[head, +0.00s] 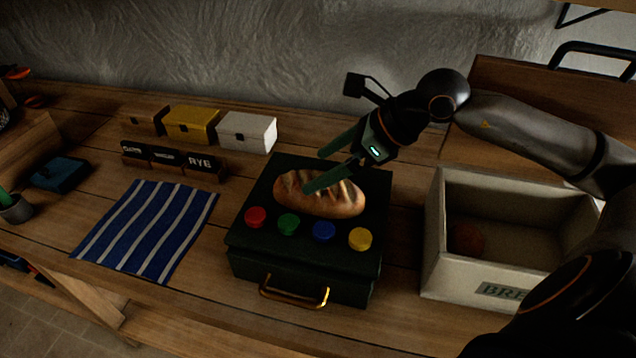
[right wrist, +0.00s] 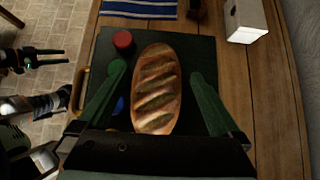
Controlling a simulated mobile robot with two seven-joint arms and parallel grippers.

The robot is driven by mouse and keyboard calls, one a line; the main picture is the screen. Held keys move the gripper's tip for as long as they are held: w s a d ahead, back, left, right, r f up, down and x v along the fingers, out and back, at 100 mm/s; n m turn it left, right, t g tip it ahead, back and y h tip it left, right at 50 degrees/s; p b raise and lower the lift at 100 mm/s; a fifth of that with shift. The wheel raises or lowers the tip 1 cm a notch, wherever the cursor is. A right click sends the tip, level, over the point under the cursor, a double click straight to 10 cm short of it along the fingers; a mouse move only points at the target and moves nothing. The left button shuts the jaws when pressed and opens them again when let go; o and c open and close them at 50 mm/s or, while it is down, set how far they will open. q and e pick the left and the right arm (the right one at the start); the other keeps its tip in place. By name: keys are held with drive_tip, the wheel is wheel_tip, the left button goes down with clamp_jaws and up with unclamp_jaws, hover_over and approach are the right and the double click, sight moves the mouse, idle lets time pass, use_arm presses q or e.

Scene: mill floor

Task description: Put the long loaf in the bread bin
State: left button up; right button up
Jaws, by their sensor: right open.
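The long loaf (head: 335,200), brown and scored across the top, lies on the dark green case (head: 290,262). My right gripper (head: 314,172) is open over the loaf. In the right wrist view the loaf (right wrist: 157,88) lies between its two spread green fingers, with a gap on each side. The bread bin (head: 480,283) is the pale open box at the right, its label partly hidden by my arm. A round reddish-brown thing (head: 466,239) lies inside it. My left gripper (right wrist: 42,57) shows small at the left of the right wrist view; its opening is unclear.
Red, green, blue and yellow knobs (head: 323,231) line the case's front top, above a brass handle (head: 293,297). A striped blue cloth (head: 150,230) lies left. Brown, yellow and white boxes (head: 246,131) stand behind labelled blocks (head: 203,168). Bare wood separates case and bin.

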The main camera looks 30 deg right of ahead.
sight(306, 176)
drive_tip(key=shift+p+x, duration=1)
drive_tip(key=shift+x, duration=2.2)
drive_tip(key=shift+w+a+f, duration=0.15)
drive_tip(key=shift+a+f, duration=0.05)
drive_tip(key=shift+f, duration=0.15)
drive_tip(key=c, duration=1.3)
drive_tip(key=shift+c, duration=0.2)
drive_tip(key=shift+r, duration=0.15)
